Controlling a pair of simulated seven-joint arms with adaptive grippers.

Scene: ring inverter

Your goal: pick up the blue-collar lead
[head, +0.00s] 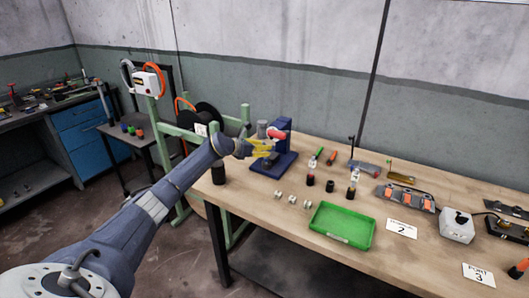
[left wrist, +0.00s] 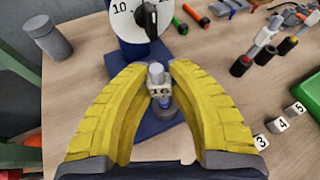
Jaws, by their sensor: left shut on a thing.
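My left gripper (head: 262,148) is at the blue stand (head: 285,160) on the wooden table. In the left wrist view its yellow fingers (left wrist: 160,76) are closed around a small grey piece (left wrist: 157,74) with a round top and a pale marked band. The piece is over the blue stand's base; I cannot tell whether it touches it. I cannot make out a blue-collar lead for certain; leads (left wrist: 264,35) with red and grey parts stand near black holders (left wrist: 241,65) at the upper right. My right gripper is not in view.
A dial (left wrist: 147,18) is on the stand's upright. A black cylinder (head: 218,173) stands left of the stand. Small numbered cubes (head: 292,199) and an empty green tray (head: 342,225) lie to the right. Orange-marked equipment (head: 405,198) and a white box (head: 457,226) are farther right.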

